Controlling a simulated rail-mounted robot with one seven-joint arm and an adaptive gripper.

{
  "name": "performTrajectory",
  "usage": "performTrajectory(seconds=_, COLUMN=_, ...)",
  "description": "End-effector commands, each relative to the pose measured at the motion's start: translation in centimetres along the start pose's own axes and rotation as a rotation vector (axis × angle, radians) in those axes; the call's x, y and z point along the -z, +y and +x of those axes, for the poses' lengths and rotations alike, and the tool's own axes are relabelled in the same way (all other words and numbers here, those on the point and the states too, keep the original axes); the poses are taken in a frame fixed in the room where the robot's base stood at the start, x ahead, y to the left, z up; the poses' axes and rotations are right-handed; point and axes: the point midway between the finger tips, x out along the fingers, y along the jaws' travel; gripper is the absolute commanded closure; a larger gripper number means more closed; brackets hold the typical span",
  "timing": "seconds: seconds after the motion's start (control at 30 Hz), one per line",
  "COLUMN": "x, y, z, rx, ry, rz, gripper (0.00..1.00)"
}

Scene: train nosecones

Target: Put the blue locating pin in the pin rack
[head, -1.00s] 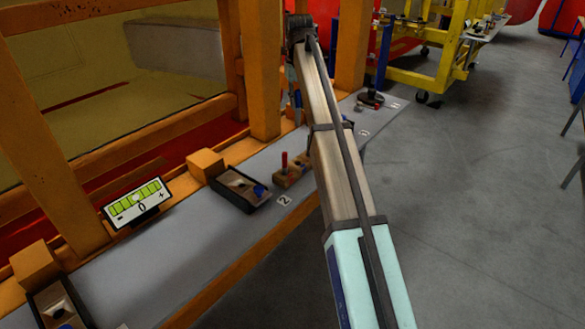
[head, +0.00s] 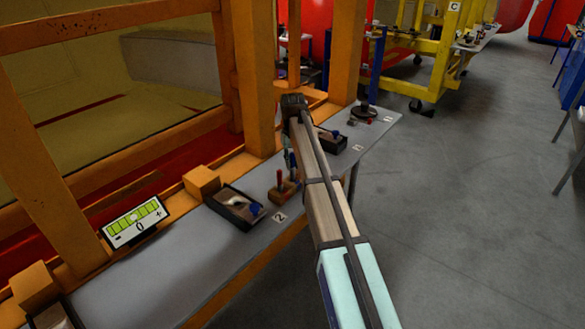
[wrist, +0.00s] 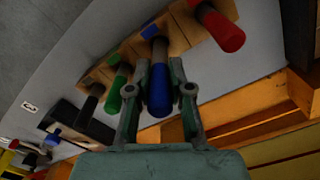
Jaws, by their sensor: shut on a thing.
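My gripper is shut on the blue locating pin (wrist: 158,92); in the wrist view the pin's blue handle lies between the two fingers (wrist: 160,105). Its dark shank points at the wooden pin rack (wrist: 178,38), over the block with a blue mark (wrist: 150,31). I cannot tell whether the tip is in a hole or just above it. The rack also holds a red pin (wrist: 222,30), a green pin (wrist: 128,90) and a black pin (wrist: 88,108). In the head view the blue pin (head: 292,159) is upright over the rack (head: 283,194), beside the red pin (head: 280,179).
A black tray (head: 220,213) lies left of the rack, and another (head: 331,142) lies further along the grey shelf (head: 190,255). A gauge display (head: 135,221) stands at the left. Orange frame posts (head: 254,80) rise behind the shelf. The floor at right is open.

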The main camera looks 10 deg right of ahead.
Motion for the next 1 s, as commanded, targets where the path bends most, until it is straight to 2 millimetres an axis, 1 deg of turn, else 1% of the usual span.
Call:
performTrajectory(seconds=0.1, x=-0.1, y=0.0, z=1.6, rx=0.000, ry=-0.003, rz=0.000, gripper=1.00)
performTrajectory(seconds=0.2, x=-0.1, y=0.0, z=2.7, rx=0.000, ry=-0.002, rz=0.000, gripper=1.00)
performTrajectory(seconds=0.6, x=0.0, y=0.0, z=3.3, rx=0.000, ry=-0.001, rz=0.000, gripper=1.00)
performTrajectory(seconds=0.63, x=0.0, y=0.0, z=3.4, rx=0.000, ry=-0.001, rz=0.000, gripper=0.77)
performTrajectory(seconds=0.7, x=0.0, y=0.0, z=3.3, rx=0.000, ry=-0.001, rz=0.000, gripper=0.55)
performTrajectory(seconds=1.0, x=0.0, y=0.0, z=3.2, rx=0.000, ry=-0.001, rz=0.000, gripper=0.55)
